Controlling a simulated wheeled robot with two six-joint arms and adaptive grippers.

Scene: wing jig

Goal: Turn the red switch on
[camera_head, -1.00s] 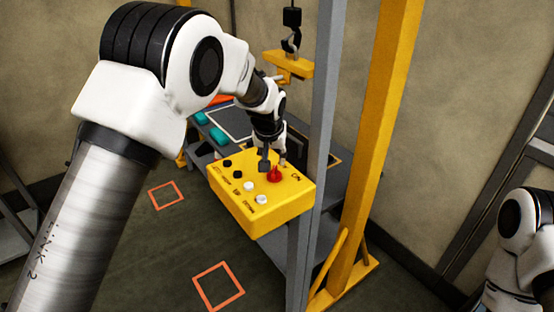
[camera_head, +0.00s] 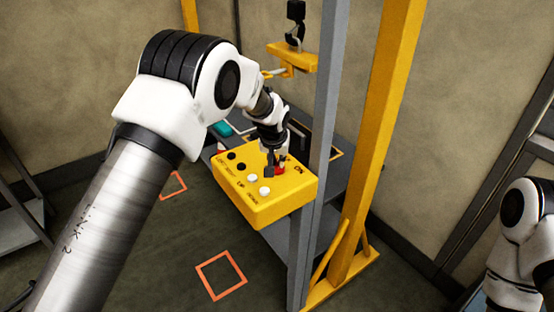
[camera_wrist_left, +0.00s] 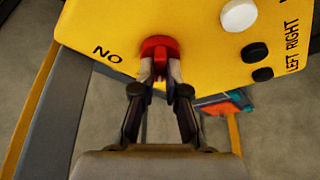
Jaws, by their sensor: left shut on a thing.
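The red switch (camera_wrist_left: 158,44) sits on the face of a yellow control box (camera_head: 262,207), beside printed lettering that reads ON. In the left wrist view its red knob is between the two fingertips of my left gripper (camera_wrist_left: 160,72), which is shut on it. In the head view my left gripper (camera_head: 275,168) comes down on the box from above and mostly hides the red switch (camera_head: 281,170). My right gripper is out of view; only part of my right arm shows at the right edge.
White buttons (camera_head: 265,190) and black buttons (camera_head: 232,155) are on the same box. A grey post (camera_head: 316,160) and a yellow post (camera_head: 375,130) stand close to its right. A yellow hoist block with a hook (camera_head: 292,56) hangs behind.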

